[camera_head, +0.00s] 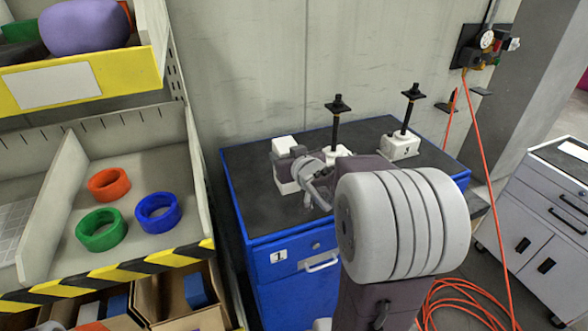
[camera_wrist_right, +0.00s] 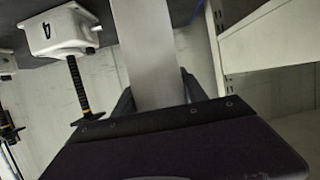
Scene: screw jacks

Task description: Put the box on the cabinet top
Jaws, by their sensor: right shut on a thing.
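A white box (camera_head: 284,145) is at the left part of the blue cabinet's black top (camera_head: 255,165) in the head view. My right gripper (camera_head: 292,160) is shut on it and covers much of its near side. I cannot tell whether the box touches the top or hangs just above it. In the right wrist view a pale grey strip (camera_wrist_right: 145,55) runs up the middle; I cannot tell what it is. My left gripper is not in view.
Screw jacks with black spindles stand on the cabinet top, one in the middle (camera_head: 337,150) and one at right (camera_head: 400,147). The wrist view shows one marked 4 (camera_wrist_right: 58,32). Shelving (camera_head: 110,160) with coloured rings stands left. An orange hose (camera_head: 485,170) hangs right.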

